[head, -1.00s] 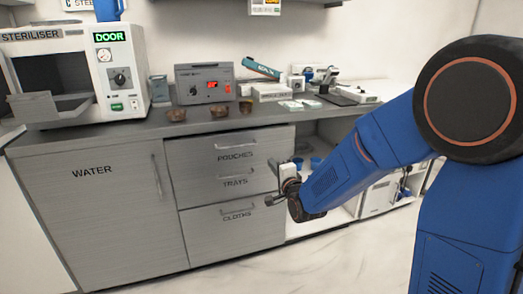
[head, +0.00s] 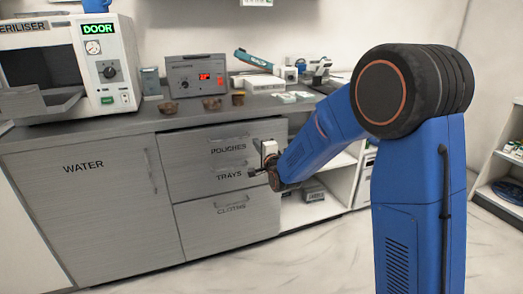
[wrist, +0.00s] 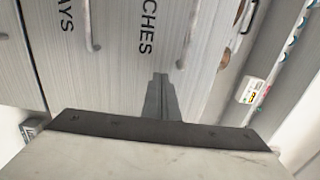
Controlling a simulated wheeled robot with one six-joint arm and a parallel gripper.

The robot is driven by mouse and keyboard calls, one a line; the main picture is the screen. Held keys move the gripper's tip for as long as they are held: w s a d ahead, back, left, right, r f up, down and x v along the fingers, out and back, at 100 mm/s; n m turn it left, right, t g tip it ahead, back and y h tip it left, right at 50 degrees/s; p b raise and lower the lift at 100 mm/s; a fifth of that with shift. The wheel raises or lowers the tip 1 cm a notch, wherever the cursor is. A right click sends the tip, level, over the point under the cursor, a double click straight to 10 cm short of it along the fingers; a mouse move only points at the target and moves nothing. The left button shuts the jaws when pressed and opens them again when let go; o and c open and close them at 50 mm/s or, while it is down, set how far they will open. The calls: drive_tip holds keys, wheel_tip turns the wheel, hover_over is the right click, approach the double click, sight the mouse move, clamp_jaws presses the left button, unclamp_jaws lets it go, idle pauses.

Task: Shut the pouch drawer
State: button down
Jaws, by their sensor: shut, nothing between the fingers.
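The pouch drawer (head: 200,147) is the top drawer of the grey cabinet, labelled POUCHES, with a bar handle above the label. Its front looks flush or nearly so with the drawers below; I cannot tell if a small gap remains. In the wrist view the pouch drawer front (wrist: 120,75) fills the middle, its handle (wrist: 190,35) to the right of the sideways label. My gripper (head: 254,173) is shut and empty, in front of the right part of the drawers. In the wrist view its fingertips (wrist: 160,78) point at the pouch front near the label; contact is unclear.
The TRAYS label (head: 228,175) and the cloths drawer (head: 205,225) lie below. The water cupboard (head: 80,205) is at left. The steriliser (head: 110,75), its door down, and several small items stand on the counter (head: 100,132). Open shelves (head: 310,215) are at right; the floor in front is clear.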

sight(253, 137)
drive_tip(key=shift+x, duration=1.05)
drive_tip(key=x, duration=0.3)
drive_tip(key=shift+w+a, duration=0.1)
drive_tip(key=shift+w, duration=0.2)
drive_tip(key=shift+w+r, duration=0.25)
drive_tip(key=shift+w, duration=0.05)
